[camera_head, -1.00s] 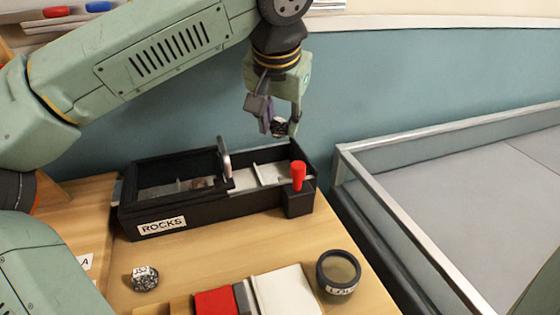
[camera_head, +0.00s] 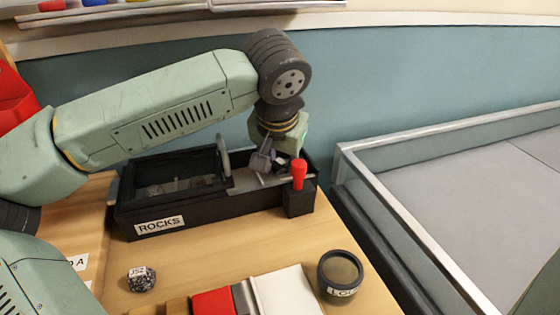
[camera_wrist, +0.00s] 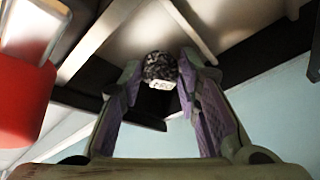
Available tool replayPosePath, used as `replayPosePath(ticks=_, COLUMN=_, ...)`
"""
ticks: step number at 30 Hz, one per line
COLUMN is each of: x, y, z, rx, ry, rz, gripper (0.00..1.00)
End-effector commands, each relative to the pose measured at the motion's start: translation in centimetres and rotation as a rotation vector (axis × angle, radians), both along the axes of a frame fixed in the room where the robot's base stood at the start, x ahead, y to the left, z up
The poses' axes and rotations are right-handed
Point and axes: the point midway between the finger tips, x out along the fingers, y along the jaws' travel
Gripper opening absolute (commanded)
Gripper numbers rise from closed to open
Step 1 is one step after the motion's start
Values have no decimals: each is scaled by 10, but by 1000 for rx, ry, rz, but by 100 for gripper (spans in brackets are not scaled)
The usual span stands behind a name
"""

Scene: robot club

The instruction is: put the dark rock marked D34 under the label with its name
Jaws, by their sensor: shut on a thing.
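My gripper (camera_head: 276,163) is lowered into the right part of the black box (camera_head: 225,203) labelled ROCKS. In the wrist view my gripper (camera_wrist: 160,76) is shut on a dark speckled rock (camera_wrist: 160,65), which carries a white tag too small to read. Pale dividers (camera_wrist: 188,25) inside the box show beyond the rock; I cannot tell which compartment it is over or whether it touches the floor. The name labels inside the box are not readable. The gripper and box wall mostly hide the rock in the head view.
A red knob (camera_head: 298,174) stands at the box's front right corner, close to my gripper. An upright handle (camera_head: 224,150) rises mid-box. Another tagged rock (camera_head: 142,279), a round lens (camera_head: 340,275) and books (camera_head: 285,292) lie on the table in front.

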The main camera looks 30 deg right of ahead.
Motion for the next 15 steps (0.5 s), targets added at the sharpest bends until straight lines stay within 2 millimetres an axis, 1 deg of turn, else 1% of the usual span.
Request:
replayPosePath(ticks=3, x=0, y=0, z=0, rx=-1, ry=-1, rz=0, gripper=0)
replayPosePath(ticks=6, x=0, y=0, z=-3, rx=0, ry=0, rz=0, gripper=0)
replayPosePath(ticks=7, x=0, y=0, z=-2, rx=0, ry=0, rz=0, gripper=31)
replayPosePath(ticks=10, x=0, y=0, z=-2, rx=0, ry=0, rz=0, gripper=38)
replayPosePath(ticks=15, x=0, y=0, z=-2, rx=0, ry=0, rz=0, gripper=39)
